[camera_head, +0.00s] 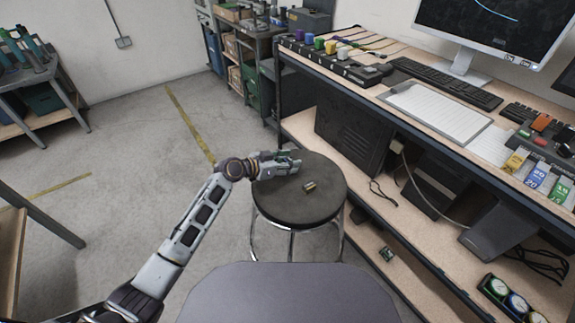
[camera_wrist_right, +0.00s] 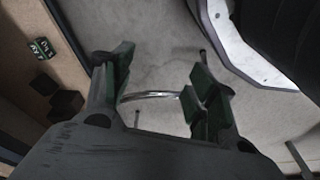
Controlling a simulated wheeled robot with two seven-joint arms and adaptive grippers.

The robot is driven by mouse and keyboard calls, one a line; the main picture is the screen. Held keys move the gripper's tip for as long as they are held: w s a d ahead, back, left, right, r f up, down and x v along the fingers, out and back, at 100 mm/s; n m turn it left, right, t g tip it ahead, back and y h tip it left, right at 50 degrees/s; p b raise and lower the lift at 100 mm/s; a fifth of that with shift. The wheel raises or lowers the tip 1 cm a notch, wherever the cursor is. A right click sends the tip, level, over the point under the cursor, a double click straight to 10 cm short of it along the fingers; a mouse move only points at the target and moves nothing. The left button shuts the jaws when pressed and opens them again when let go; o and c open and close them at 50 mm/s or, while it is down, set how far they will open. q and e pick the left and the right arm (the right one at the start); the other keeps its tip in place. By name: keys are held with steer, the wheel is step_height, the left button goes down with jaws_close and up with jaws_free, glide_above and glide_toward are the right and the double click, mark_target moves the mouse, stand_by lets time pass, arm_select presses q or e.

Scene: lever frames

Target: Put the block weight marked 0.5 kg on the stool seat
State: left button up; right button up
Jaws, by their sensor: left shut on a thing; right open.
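The round dark stool seat (camera_head: 325,205) stands in the middle of the head view. A small brass-coloured block (camera_head: 309,186) lies on it; I cannot read any marking. My left gripper (camera_head: 286,162) is over the far left part of the seat, beyond the brass block and apart from it. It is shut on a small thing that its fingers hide. A small dark green block with pale marks (camera_head: 386,254) sits on the lower shelf to the right; a similar one shows in the right wrist view (camera_wrist_right: 42,46). My right gripper (camera_wrist_right: 162,78) is open with nothing between its fingers.
A workbench (camera_head: 440,140) runs along the right, with a keyboard (camera_head: 445,83), a monitor and coloured items on top. Dark cases stand on its lower shelf, along with several gauges (camera_head: 510,298). Open floor (camera_head: 140,180) lies left of the stool.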

arm_select(q)
steer(key=shift+f, duration=0.55)
arm_select(e)
steer(key=shift+s+a+r, duration=0.2)
steer(key=shift+s+r, duration=0.1)
steer(key=shift+r, duration=0.2)
steer(key=shift+w, duration=0.1)
arm_select(q)
steer(key=o, duration=1.4)
steer(key=shift+f, duration=0.15)
arm_select(e)
steer(key=shift+w+a+r, duration=0.1)
steer(key=shift+w+r, duration=0.2)
steer(key=shift+r, duration=0.15)
steer(key=shift+s+f, duration=0.1)
steer(key=shift+f, duration=0.05)
